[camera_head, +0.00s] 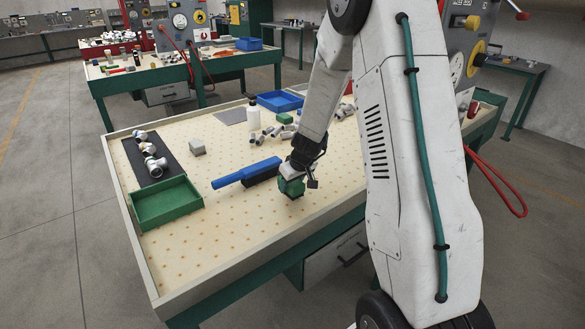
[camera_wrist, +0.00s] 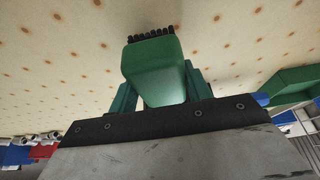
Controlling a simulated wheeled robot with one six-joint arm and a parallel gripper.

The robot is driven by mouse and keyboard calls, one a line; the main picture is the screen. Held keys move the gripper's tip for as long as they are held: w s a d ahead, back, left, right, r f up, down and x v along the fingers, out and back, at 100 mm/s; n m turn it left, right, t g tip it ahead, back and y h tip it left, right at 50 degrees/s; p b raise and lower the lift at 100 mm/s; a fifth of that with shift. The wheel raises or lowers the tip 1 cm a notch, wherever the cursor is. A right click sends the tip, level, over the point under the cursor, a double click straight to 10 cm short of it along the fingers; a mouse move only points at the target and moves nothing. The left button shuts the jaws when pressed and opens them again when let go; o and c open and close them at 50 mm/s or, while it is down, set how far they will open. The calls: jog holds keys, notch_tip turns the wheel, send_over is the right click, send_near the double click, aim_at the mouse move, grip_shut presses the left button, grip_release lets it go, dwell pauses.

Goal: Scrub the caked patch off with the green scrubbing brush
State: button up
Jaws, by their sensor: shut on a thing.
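My gripper (camera_head: 291,180) is low over the near right part of the pegboard-patterned tabletop. It is shut on the green scrubbing brush (camera_head: 291,189). In the wrist view the brush (camera_wrist: 155,72) sits between the two green fingers of my gripper (camera_wrist: 158,92), with its black bristles pointing away from my wrist. I cannot tell whether the bristles touch the table. I cannot make out a caked patch in either view. A long blue-handled brush (camera_head: 238,175) with a dark bristle block lies just left of my gripper.
A green tray (camera_head: 166,222) stands at the left, by a dark mat (camera_head: 134,155) with several pale pipe fittings. The front left tabletop is clear.

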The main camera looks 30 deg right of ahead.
jog(key=shift+d+r, duration=0.1)
jog(key=shift+r, duration=2.75)
